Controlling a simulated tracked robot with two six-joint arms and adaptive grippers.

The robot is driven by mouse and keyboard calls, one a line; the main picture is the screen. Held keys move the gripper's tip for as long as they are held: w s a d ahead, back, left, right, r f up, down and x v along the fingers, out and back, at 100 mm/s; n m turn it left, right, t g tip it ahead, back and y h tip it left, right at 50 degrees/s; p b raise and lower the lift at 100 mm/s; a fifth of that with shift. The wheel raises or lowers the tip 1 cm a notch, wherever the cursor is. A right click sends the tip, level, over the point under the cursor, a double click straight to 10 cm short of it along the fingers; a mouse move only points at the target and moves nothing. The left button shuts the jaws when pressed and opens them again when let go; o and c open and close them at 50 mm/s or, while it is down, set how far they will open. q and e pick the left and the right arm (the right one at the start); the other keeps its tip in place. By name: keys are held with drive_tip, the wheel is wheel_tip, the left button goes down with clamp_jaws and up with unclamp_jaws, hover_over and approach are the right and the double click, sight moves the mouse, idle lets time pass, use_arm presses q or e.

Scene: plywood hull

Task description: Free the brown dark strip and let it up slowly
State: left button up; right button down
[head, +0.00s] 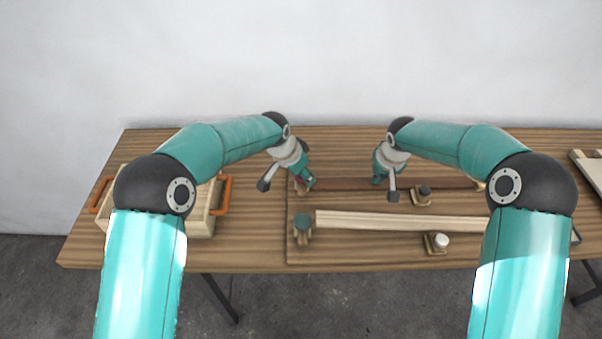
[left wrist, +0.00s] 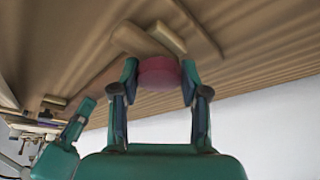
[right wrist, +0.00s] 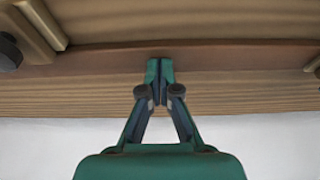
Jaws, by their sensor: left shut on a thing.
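The brown dark strip (head: 345,184) lies along the far part of the work board and also crosses the right wrist view (right wrist: 230,55). My left gripper (head: 308,183) is at its left end. In the left wrist view its fingers are shut on a pink round knob (left wrist: 159,72), beside wooden blocks at the strip's end. My right gripper (head: 379,181) is over the strip's middle. In the right wrist view its fingertips (right wrist: 160,64) are together at the strip, with nothing visible between them; whether they press on it I cannot tell.
A pale strip (head: 400,222) lies nearer me, with a teal-knobbed clamp (head: 303,226) at its left end and a white-knobbed block (head: 438,242) below. A dark-knobbed block (head: 423,194) stands between the strips. A wooden tray (head: 201,222) with orange handles is at left.

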use_arm(q)
drive_tip(key=shift+s+d+f, duration=0.1)
drive_tip(key=shift+s+d, duration=0.1)
drive_tip(key=shift+d, duration=0.1)
use_arm(e)
drive_tip(key=shift+s+f, duration=0.25)
drive_tip(key=shift+f, duration=0.1)
use_arm(q)
drive_tip(key=o, duration=1.2)
use_arm(e)
drive_tip(key=shift+d, duration=0.1)
use_arm(q)
drive_tip(key=shift+w+a, duration=0.1)
drive_tip(key=shift+a, duration=0.05)
drive_tip(key=shift+r, duration=3.6)
use_arm(e)
drive_tip(key=shift+r, duration=0.2)
